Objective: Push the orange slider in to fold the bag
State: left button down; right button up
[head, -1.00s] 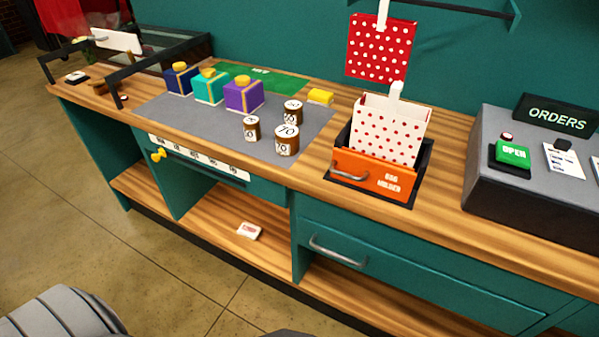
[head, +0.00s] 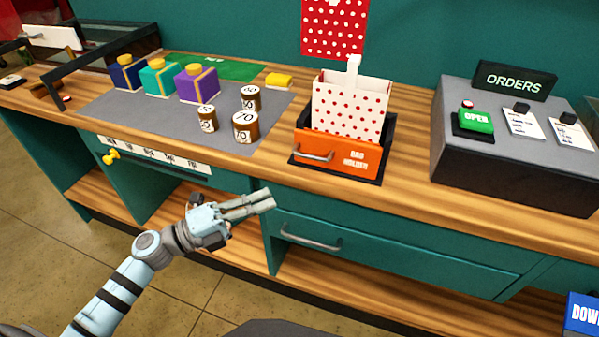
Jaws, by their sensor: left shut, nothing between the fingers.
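The orange slider (head: 338,155) is the front of a black bag holder (head: 384,150) on the wooden counter. It has a grey handle (head: 314,154) on its left part and white lettering on its right. A white bag with red dots (head: 349,108) stands upright behind the slider, with a white tab at its top edge. My left gripper (head: 268,200) is shut and empty. It is in front of the counter, below and left of the slider, apart from it. My right gripper is not in view.
Several jars (head: 245,127) and boxes (head: 196,84) stand on a grey mat (head: 105,106) to the left. A grey orders console (head: 512,165) stands on the right. A red dotted bag (head: 335,28) hangs at the back. A drawer handle (head: 310,238) sticks out below the counter.

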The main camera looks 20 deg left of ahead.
pick_arm(q)
jog(key=w+d+r, duration=0.1)
jog(key=w+d, duration=0.4)
jog(key=w, duration=0.4)
jog(key=shift+d+r+p, duration=0.25)
jog(key=shift+p, duration=0.15)
